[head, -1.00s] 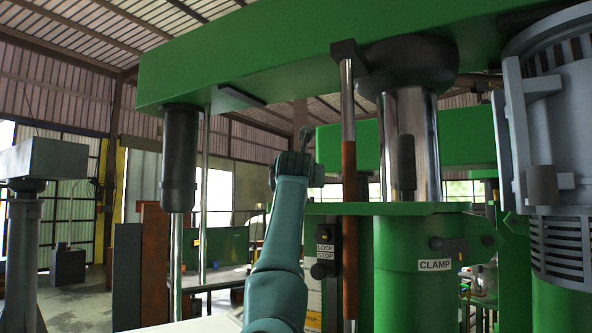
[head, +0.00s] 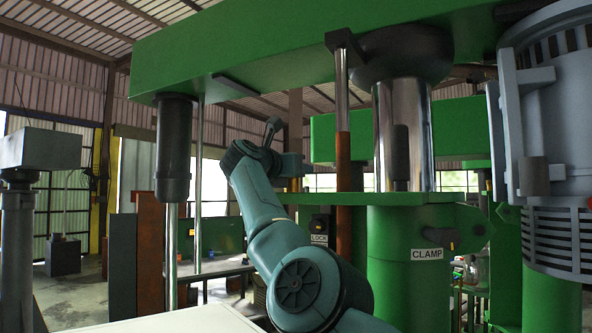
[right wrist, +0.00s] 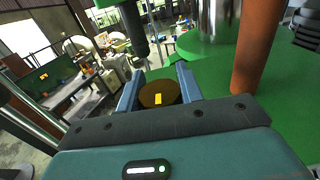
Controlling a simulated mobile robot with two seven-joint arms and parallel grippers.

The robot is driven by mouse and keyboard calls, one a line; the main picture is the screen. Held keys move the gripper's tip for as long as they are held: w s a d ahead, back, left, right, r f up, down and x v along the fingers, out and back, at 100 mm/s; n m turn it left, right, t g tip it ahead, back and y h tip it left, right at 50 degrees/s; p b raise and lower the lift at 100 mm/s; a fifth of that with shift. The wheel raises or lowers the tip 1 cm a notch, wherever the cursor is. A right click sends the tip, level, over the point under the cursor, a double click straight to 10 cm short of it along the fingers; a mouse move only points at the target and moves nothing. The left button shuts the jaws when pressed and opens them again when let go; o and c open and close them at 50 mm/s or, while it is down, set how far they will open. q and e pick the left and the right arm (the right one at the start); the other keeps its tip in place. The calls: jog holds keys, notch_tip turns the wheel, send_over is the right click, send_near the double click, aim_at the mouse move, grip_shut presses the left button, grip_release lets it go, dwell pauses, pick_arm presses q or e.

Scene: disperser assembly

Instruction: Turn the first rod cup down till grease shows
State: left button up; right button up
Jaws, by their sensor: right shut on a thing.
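In the right wrist view, my right gripper (right wrist: 157,86) has its two blue-grey fingers on either side of a round brown cup (right wrist: 150,92). The cup's flat top faces the camera and bears a small yellow mark (right wrist: 158,99). The gripper is shut on this cup. I cannot tell whether the yellow mark is grease. In the head view my right arm leans up and left, and its wrist end (head: 290,166) points right, toward the brown-and-chrome rod (head: 343,180). The cup is not clearly visible there. My left gripper is not in view.
A green press beam (head: 320,55) crosses overhead, with a dark cylinder (head: 174,150) hanging at left. A chrome column (head: 385,120) stands above the green CLAMP body (head: 410,280). A grey motor (head: 555,120) is at right. The brown rod also shows close by in the right wrist view (right wrist: 258,50).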

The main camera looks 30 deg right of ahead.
dwell(0.7)
jog(key=o, duration=1)
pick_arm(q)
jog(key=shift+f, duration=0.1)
pick_arm(e)
jog(key=shift+s+a+f, duration=0.1)
jog(key=shift+s+a, duration=0.05)
jog(key=shift+a, duration=0.05)
jog(key=b+v, duration=0.2)
jog(key=shift+a+f+b, duration=0.2)
jog(key=shift+f+b, duration=0.05)
jog(key=shift+b, duration=0.15)
pick_arm(q)
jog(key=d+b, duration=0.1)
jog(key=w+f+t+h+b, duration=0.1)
jog(key=b, duration=0.1)
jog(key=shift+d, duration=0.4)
pick_arm(e)
jog(key=v, duration=1)
jog(key=shift+a+r, duration=0.2)
